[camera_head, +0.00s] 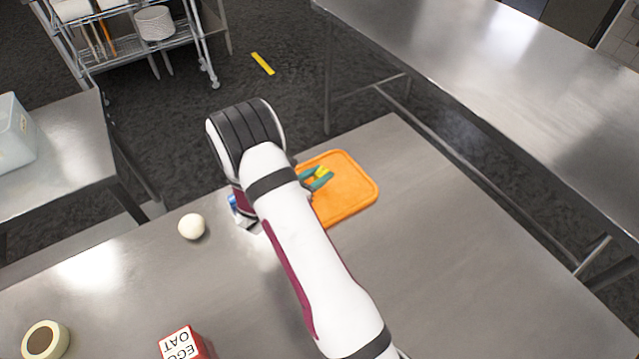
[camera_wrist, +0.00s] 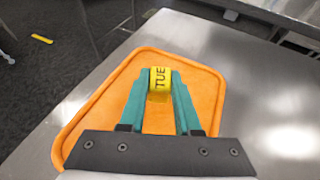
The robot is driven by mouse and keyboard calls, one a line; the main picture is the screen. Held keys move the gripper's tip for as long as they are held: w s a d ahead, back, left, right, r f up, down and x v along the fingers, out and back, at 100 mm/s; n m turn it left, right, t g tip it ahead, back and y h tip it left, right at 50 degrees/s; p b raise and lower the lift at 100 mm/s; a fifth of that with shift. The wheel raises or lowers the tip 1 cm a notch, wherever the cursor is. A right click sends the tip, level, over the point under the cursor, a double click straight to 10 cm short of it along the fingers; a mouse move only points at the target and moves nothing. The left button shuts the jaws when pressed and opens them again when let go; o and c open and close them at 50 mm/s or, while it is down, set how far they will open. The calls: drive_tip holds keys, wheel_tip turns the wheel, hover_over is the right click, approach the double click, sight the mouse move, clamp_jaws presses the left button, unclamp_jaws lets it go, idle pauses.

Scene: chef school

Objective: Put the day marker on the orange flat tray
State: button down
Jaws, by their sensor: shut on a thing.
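The day marker (camera_wrist: 160,79) is a small yellow piece with "TUE" on it in the wrist view. My gripper (camera_wrist: 159,88) has green fingers, and they are shut on the marker. The orange flat tray (camera_wrist: 100,112) lies beneath the gripper and marker in the wrist view. In the head view the tray (camera_head: 350,190) lies on the steel table, right of my arm. The yellow marker (camera_head: 323,171) and green fingertips (camera_head: 320,178) show over the tray's left part. I cannot tell whether the marker touches the tray.
A round white ball-like thing (camera_head: 192,226) and a partly hidden blue-and-white object (camera_head: 245,217) are left of my arm. A red-and-white lettered box (camera_head: 185,343) and a tape-like roll (camera_head: 45,340) are at the front. The table right of the tray is clear.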

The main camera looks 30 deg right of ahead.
sight(319, 191)
drive_tip(key=shift+f, duration=1.95)
drive_tip(key=shift+f, duration=0.1)
drive_tip(key=c, duration=0.6)
unclamp_jaws()
